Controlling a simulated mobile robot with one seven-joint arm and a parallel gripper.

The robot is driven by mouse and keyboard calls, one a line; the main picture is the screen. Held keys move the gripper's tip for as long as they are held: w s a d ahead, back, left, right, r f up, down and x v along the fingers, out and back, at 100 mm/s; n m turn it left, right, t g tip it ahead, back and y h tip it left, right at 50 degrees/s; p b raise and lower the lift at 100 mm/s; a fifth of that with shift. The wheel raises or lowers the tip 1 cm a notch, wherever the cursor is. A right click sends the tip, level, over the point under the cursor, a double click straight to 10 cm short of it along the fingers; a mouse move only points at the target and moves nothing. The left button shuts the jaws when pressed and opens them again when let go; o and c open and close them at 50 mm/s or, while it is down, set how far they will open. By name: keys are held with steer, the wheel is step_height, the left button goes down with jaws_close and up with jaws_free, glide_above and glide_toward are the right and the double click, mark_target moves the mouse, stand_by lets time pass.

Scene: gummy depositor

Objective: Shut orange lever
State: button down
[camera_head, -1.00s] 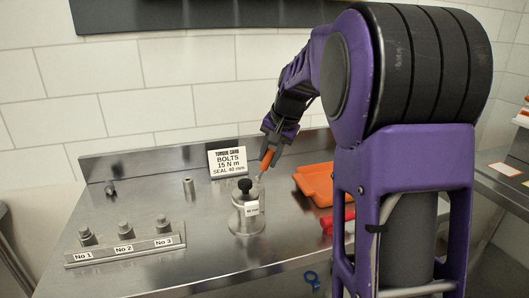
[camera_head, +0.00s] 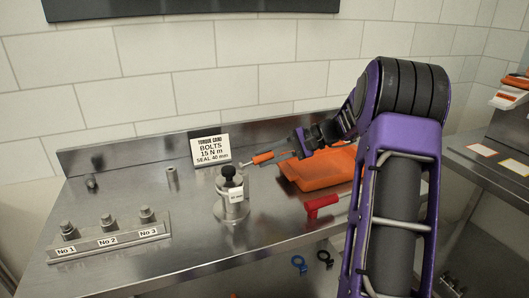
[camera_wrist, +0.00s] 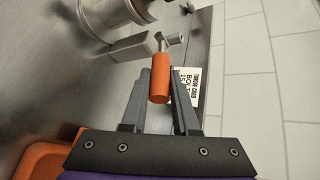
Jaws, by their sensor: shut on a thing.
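In the head view the lever lies nearly level and points right, towards my gripper (camera_head: 280,155). In the wrist view the orange handle of the lever (camera_wrist: 159,78) lies between the two dark fingers of my gripper (camera_wrist: 160,95). The gripper is shut on it. The handle's far side is hidden.
An orange tray (camera_head: 318,172) lies right of the lever, with a red-handled tool (camera_head: 320,204) in front. A torque card (camera_head: 210,150) stands behind. A rack of bolts (camera_head: 108,240) is at the front left.

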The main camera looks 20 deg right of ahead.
steer(key=shift+d+f+m+t+y, duration=0.1)
steer(key=shift+f+m+t+y, duration=0.25)
steer(key=shift+f+y, duration=0.65)
steer(key=shift+r, duration=0.1)
steer(key=c, duration=0.7)
jaws_free()
steer(key=p+v, duration=0.1)
steer(key=v, duration=1.6)
steer(key=shift+d, duration=0.2)
steer(key=shift+w+a, duration=0.1)
